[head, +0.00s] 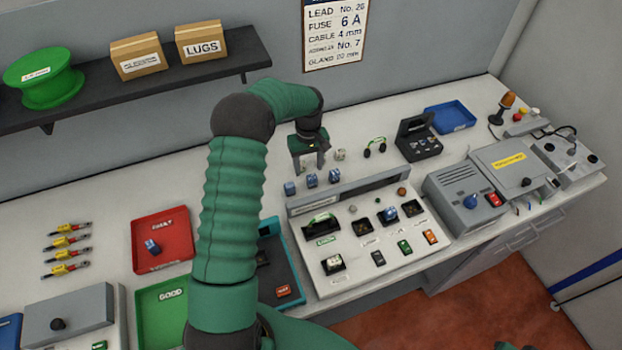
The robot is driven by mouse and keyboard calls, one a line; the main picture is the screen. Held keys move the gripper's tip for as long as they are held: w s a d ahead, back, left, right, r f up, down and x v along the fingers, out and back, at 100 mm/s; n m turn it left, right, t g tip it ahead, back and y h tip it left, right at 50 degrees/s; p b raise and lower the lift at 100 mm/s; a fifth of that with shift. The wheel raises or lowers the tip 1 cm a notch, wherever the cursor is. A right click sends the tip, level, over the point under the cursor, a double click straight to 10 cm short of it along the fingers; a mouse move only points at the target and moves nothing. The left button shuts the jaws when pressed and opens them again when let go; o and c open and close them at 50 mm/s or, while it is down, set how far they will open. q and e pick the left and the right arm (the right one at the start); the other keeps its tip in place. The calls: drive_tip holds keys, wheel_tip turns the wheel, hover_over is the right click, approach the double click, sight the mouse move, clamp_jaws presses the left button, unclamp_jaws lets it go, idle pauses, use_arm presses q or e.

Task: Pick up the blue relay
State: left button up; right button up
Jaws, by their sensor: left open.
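Three small blue relays stand in a row at the back edge of the dispenser panel (345,285): a left one (290,188), a middle one (311,180) and a right one (335,176). Another blue relay (390,213) sits in a socket on the panel, and one more (152,246) lies in the red tray (177,222). My left gripper (309,167) points down with its jaws open and empty, just above and behind the row, close to the middle relay. Whether it touches any relay cannot be told.
A green tray (147,299) is in front of the red tray. A black open case (418,140), a blue tray (450,116) and a grey machine (464,205) stand to the right. A shelf (150,80) with boxes overhangs the back left. The bench behind the panel is partly clear.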

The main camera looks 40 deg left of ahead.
sight(313, 177)
use_arm(q)
drive_tip(key=d+f+p, duration=0.1)
drive_tip(key=d+f, duration=0.1)
drive_tip(key=shift+d+f, duration=0.25)
drive_tip(key=shift+f, duration=0.05)
drive_tip(key=f, duration=0.1)
drive_tip(key=a+f, duration=0.1)
drive_tip(key=shift+a+f, duration=0.1)
drive_tip(key=shift+f, duration=0.25)
drive_tip(key=shift+w+a+f, duration=0.1)
drive_tip(key=shift+a, duration=0.15)
drive_tip(key=shift+a+f, duration=0.1)
drive_tip(key=shift+a, duration=0.1)
drive_tip(key=shift+c, duration=0.7)
drive_tip(key=shift+d, duration=0.1)
drive_tip(key=shift+c, duration=1.4)
drive_tip(key=shift+d, duration=0.2)
drive_tip(key=shift+c, duration=1.1)
drive_tip(key=shift+d+r, duration=0.35)
drive_tip(key=shift+d, duration=0.1)
clamp_jaws()
drive_tip(key=shift+a, duration=0.1)
use_arm(e)
drive_tip(key=shift+s+d+r, duration=0.15)
drive_tip(key=shift+d+r, duration=0.6)
